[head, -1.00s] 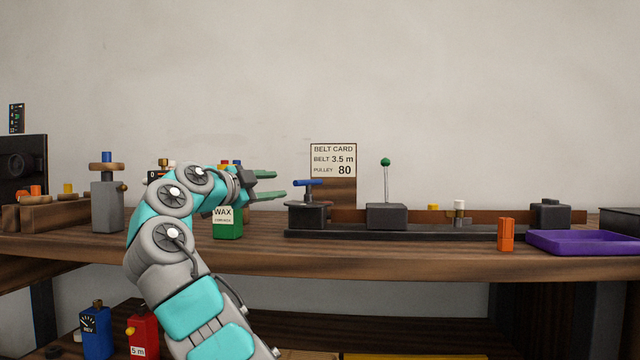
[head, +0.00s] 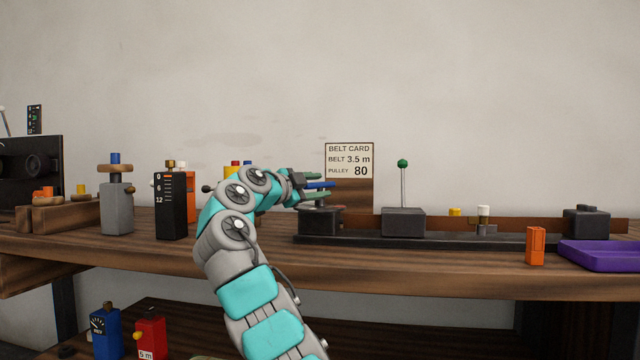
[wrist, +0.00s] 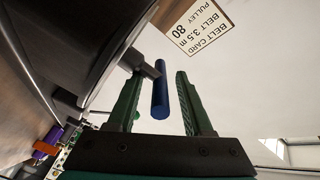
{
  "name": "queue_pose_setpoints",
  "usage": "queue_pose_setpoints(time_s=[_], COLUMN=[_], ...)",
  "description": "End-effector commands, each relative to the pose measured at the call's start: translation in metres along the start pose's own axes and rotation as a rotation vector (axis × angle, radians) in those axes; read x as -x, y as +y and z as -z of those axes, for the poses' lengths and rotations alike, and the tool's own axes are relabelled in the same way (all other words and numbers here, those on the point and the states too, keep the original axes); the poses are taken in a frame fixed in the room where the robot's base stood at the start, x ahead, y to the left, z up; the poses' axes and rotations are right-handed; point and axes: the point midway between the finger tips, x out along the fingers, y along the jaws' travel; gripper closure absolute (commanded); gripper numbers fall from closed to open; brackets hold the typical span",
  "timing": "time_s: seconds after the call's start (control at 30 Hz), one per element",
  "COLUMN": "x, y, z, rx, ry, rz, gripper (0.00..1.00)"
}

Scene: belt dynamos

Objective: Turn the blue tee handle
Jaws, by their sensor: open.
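The blue tee handle (head: 320,184) stands on the dark block at the left end of the long black rail. In the wrist view its blue bar (wrist: 160,92) lies between the two green fingers of my gripper (wrist: 158,100). My gripper (head: 312,185) is open around the bar, with a visible gap to the right finger and a narrower one to the left finger. The grey stem of the handle shows beside the bar in the wrist view. In the head view my fingers partly hide the handle.
A belt card (head: 349,160) stands just behind the handle. A green-knobbed lever (head: 403,164) rises from a block to the right. An orange block (head: 535,246) and a purple tray (head: 600,256) lie farther right. A black gauge box (head: 171,206) stands left of my arm.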

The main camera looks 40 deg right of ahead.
Motion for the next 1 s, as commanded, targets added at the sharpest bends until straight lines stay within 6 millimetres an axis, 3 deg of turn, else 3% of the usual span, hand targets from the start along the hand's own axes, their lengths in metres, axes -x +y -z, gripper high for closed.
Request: queue_pose_setpoints(time_s=[0.33,0.8,1.0], x=[-0.0099,-0.0097,-0.0097], y=[0.0002,0.0002,0.0003], z=[-0.0002,0.0001,0.0001], rx=[0.000,-0.001,-0.001], ry=[0.000,0.000,0.000], rz=[0.000,-0.001,-0.001], gripper=[0.49,1.00,1.00])
